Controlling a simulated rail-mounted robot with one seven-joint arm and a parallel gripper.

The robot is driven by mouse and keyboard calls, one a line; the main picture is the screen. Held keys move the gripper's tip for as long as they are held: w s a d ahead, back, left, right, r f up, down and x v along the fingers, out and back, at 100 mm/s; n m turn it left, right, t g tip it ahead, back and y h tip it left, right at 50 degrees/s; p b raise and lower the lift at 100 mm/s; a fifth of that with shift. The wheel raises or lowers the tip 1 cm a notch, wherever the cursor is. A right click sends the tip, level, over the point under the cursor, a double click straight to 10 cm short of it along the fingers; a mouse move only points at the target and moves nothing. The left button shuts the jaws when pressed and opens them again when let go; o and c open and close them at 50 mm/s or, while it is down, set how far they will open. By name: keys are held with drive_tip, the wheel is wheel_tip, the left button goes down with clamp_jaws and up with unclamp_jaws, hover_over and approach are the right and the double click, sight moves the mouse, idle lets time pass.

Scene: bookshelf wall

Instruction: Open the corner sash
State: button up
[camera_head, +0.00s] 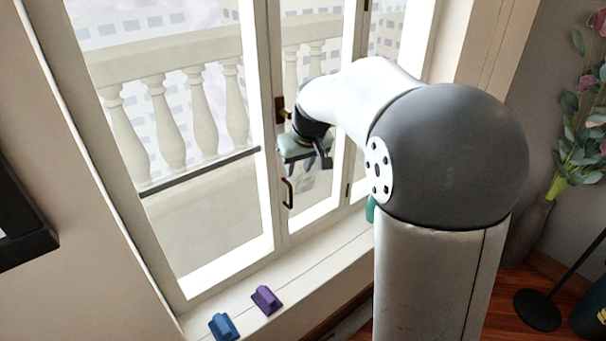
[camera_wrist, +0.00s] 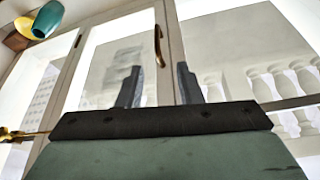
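The corner sash (camera_head: 318,195) is the narrow white-framed pane right of the wide window pane, and it looks shut. Its curved bronze handle (camera_head: 288,192) is on its left stile, low down. My gripper (camera_head: 302,176) is in front of this sash, just above and to the right of the handle. In the wrist view my gripper (camera_wrist: 159,84) has its two dark fingers apart with nothing between them. The handle (camera_wrist: 158,46) lies beyond the fingertips, between them in the picture and apart from them. A brown latch plate (camera_head: 281,110) sits higher on the frame.
A purple block (camera_head: 266,300) and a blue block (camera_head: 223,327) are on the sill (camera_head: 325,270). In the wrist view, a teal object (camera_wrist: 47,19) and a yellow object (camera_wrist: 23,27) are at top left. A vase with flowers (camera_head: 527,225) stands right.

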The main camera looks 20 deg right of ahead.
sight(290, 195)
drive_tip(key=x, duration=0.5)
drive_tip(key=p+x, duration=0.1)
drive_tip(key=x, duration=0.5)
drive_tip(key=w+x, duration=0.1)
drive_tip(key=x, duration=0.5)
drive_tip(key=shift+w+d+p, duration=0.15)
drive_tip(key=shift+d+p, duration=0.1)
drive_tip(key=shift+p, duration=0.05)
clamp_jaws()
